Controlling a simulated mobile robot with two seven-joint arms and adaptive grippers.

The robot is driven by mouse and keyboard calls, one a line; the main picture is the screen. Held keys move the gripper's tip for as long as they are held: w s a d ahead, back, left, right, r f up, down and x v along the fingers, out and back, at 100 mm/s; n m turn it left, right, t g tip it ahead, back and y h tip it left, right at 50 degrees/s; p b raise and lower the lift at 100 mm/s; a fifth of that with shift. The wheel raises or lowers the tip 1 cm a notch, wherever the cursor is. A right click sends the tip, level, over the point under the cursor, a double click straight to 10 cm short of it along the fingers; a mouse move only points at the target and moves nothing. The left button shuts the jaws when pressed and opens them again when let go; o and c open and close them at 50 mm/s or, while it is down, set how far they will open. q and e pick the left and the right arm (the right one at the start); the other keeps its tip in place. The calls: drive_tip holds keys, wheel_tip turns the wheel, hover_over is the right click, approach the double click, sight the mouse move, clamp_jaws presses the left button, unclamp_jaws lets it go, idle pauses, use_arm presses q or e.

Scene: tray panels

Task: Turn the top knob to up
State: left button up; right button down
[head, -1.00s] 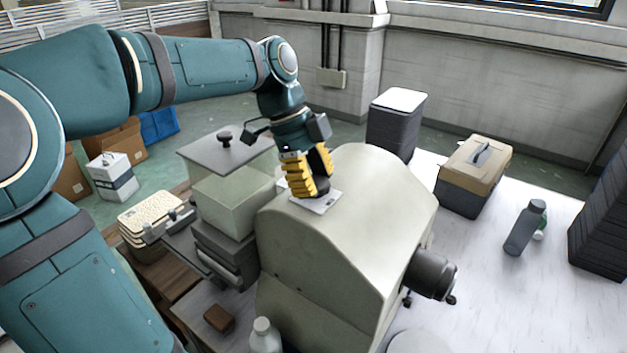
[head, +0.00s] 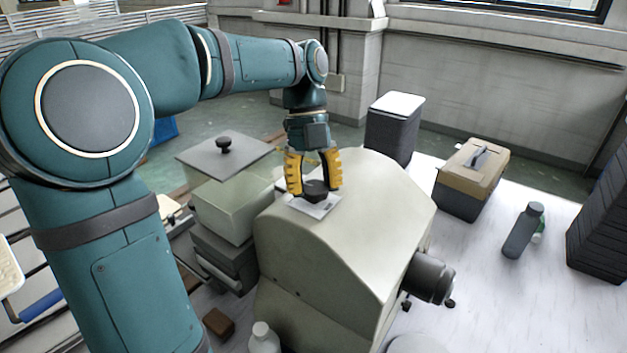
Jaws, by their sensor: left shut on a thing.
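The top knob (head: 316,190) is a dark round knob on a small light plate (head: 318,208) on top of the large beige machine housing (head: 340,240). My left gripper (head: 315,188) comes down on it from above, with its yellow fingers on either side of the knob, shut on it. The fingers hide the knob's sides, and I cannot tell which way it points. My right gripper is not in view.
A grey box with a lid and black handle (head: 224,158) stands left of the machine. A dark motor-like cylinder (head: 430,276) sticks out at its right. A tan toolbox (head: 473,180), grey bottle (head: 524,230) and dark bin (head: 393,130) stand on the white table.

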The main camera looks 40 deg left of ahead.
use_arm(q)
drive_tip(key=shift+m, duration=0.7)
drive_tip(key=o, duration=1.2)
drive_tip(key=shift+o, duration=0.2)
drive_tip(key=v, duration=1.2)
drive_tip(key=shift+w, duration=0.15)
drive_tip(key=shift+d, duration=0.15)
